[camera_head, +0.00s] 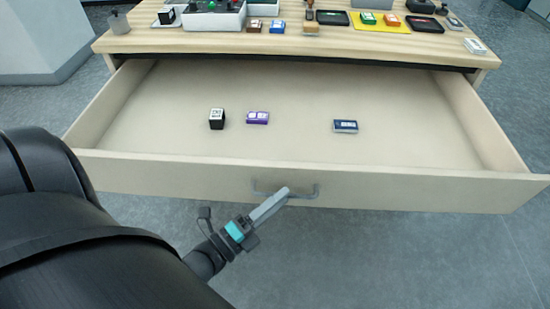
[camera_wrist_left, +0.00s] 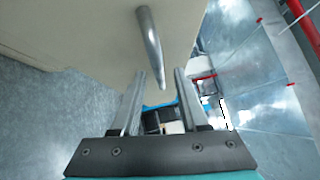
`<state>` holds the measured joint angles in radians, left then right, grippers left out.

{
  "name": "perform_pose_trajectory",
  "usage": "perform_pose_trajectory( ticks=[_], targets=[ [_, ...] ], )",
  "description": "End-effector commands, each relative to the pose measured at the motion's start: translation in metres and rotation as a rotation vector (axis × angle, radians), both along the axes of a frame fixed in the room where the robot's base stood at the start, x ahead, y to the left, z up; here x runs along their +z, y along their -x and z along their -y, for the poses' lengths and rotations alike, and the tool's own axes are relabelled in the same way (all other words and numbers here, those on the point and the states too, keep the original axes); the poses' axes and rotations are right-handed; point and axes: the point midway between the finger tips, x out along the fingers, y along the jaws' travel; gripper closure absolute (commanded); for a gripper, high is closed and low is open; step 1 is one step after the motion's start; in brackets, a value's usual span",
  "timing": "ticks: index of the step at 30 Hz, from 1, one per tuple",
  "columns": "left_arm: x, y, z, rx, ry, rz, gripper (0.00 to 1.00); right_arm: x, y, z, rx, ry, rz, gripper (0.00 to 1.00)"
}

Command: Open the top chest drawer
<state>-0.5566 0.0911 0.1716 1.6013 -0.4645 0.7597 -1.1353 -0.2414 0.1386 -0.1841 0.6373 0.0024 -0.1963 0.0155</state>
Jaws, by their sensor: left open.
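The top chest drawer (camera_head: 330,179) is pulled far out from under the wooden top in the head view. Its metal bar handle (camera_head: 303,194) is on the front panel, and the handle also shows in the left wrist view (camera_wrist_left: 150,45). My left gripper (camera_head: 284,192) is at the handle, in front of the drawer front. In the left wrist view the two fingers (camera_wrist_left: 158,90) are apart, with the handle bar's end between or just beyond their tips; contact is unclear. My right gripper is not in view.
Inside the drawer lie a black box (camera_head: 217,118), a purple box (camera_head: 258,118) and a dark blue box (camera_head: 345,126). The wooden top (camera_head: 160,40) carries trays, small boxes and a yellow mat (camera_head: 379,27). Grey floor (camera_head: 440,260) in front is clear.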

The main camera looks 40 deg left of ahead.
Motion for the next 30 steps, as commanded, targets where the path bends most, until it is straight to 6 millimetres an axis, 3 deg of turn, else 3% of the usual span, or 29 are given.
perform_pose_trajectory(
  ticks=[7, 11, 24, 30],
  targets=[
    [0.000, 0.002, -0.001, 0.001, -0.001, 0.000, 0.56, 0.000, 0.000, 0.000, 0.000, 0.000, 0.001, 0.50],
    [-0.003, 0.014, -0.005, 0.002, -0.001, -0.004, 0.56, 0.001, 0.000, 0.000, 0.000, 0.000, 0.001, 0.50],
    [-0.016, 0.111, -0.028, 0.002, 0.000, -0.005, 0.56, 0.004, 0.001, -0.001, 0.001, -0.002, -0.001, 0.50],
    [-0.019, 0.138, -0.035, 0.001, 0.000, -0.002, 0.56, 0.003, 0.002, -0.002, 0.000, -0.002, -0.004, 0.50]
  ],
)
